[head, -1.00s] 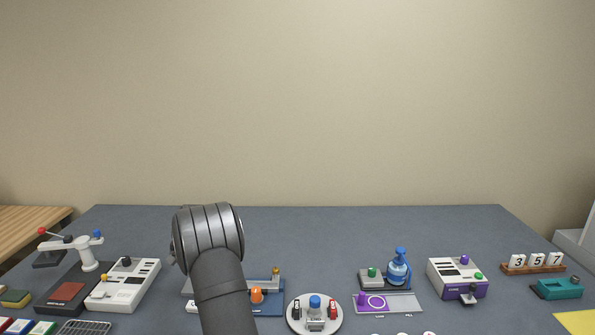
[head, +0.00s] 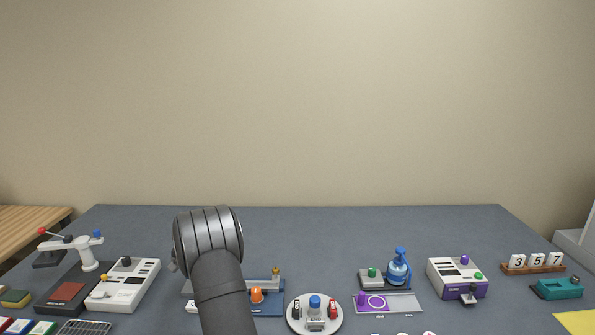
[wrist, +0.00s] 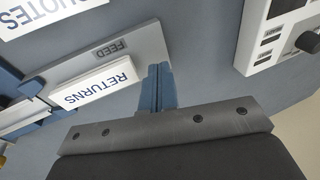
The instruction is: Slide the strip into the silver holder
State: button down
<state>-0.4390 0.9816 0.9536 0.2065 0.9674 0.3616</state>
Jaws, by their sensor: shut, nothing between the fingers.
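A white strip marked RETURNS (wrist: 97,84) lies at the grey plate marked FEED (wrist: 135,48) in the wrist view. My gripper (wrist: 158,72) has its blue fingers together and empty, just right of the strip's end; I cannot tell whether they touch it. A second white piece, marked QUOTES (wrist: 45,12), is at the upper left. In the head view a small silver piece (head: 316,324), possibly the silver holder, stands at the front of a round white base (head: 294,325), with a black and a red piece. My arm hides the fingers and the RETURNS strip there.
A blue device with an orange knob (head: 257,295) is right of my arm. A white panel device (head: 135,280) stands to the left. A blue bottle (head: 398,270) and a purple-and-white box (head: 455,276) stand to the right. The grey table is clear at the back.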

jog(key=shift+f, duration=1.2)
jog(key=shift+r, duration=0.8)
jog(key=shift+d, duration=0.1)
jog(key=shift+d, duration=1.15)
jog(key=shift+d, duration=0.1)
jog(key=shift+d, duration=1.15)
jog(key=shift+d, duration=0.1)
jog(key=shift+d, duration=1.15)
jog(key=shift+d, duration=0.1)
